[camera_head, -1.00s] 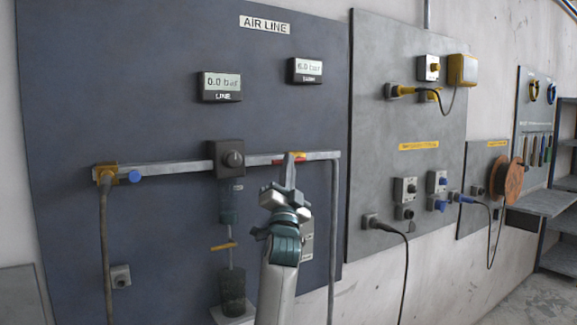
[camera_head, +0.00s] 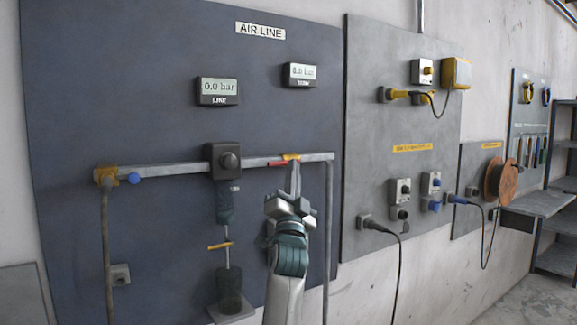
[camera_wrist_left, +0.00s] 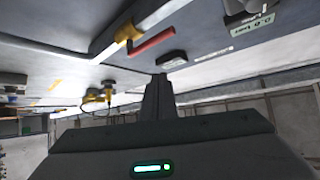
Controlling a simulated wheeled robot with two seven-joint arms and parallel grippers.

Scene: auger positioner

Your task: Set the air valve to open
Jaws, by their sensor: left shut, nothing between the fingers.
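The air valve has a yellow body (camera_head: 291,157) on the grey horizontal pipe and a red lever (camera_head: 277,163). In the head view the lever points left, roughly along the pipe. The wrist view shows the red lever (camera_wrist_left: 152,43) and yellow body (camera_wrist_left: 127,32) clearly. My left gripper (camera_head: 295,167) is shut and empty, its fingertips pointing up just below the valve body in the head view. In the wrist view its closed fingers (camera_wrist_left: 159,80) show a gap to the lever. My right gripper is in neither view.
The LINE gauge (camera_head: 218,91) reads 0.0 bar; a second gauge (camera_head: 300,74) is hard to read. A vertical pipe (camera_head: 328,230) drops to the right of my arm.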

